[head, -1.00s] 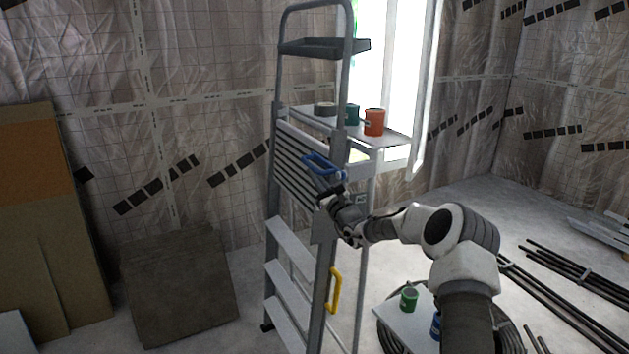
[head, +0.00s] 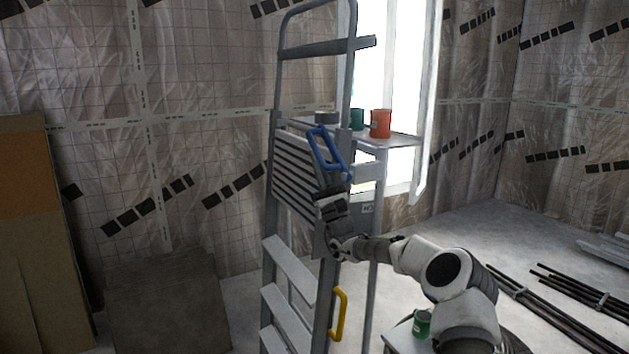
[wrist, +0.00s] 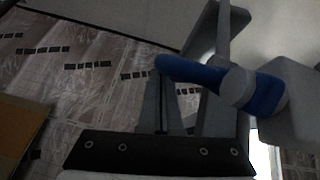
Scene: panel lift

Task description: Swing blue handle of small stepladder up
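The small stepladder (head: 330,235) stands upright in the middle of the head view. Its blue handle (head: 317,148) is a loop on the near upright, beside the slatted panel, and slants steeply upward to the left from its lower right end. In the wrist view the blue handle (wrist: 195,72) crosses close in front of the fingers, with its pivot end at the right. My gripper (head: 334,192) is just below the handle in the head view. In the wrist view my gripper (wrist: 185,85) has its fingers apart, with wall visible between them. Whether a finger touches the handle cannot be told.
A yellow handle (head: 339,314) is lower on the same upright. An orange mug (head: 380,123) and a teal cup (head: 356,119) stand on the ladder's shelf (head: 398,140). A green can (head: 422,323) is low, near my arm. Dark rods lie on the floor at right.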

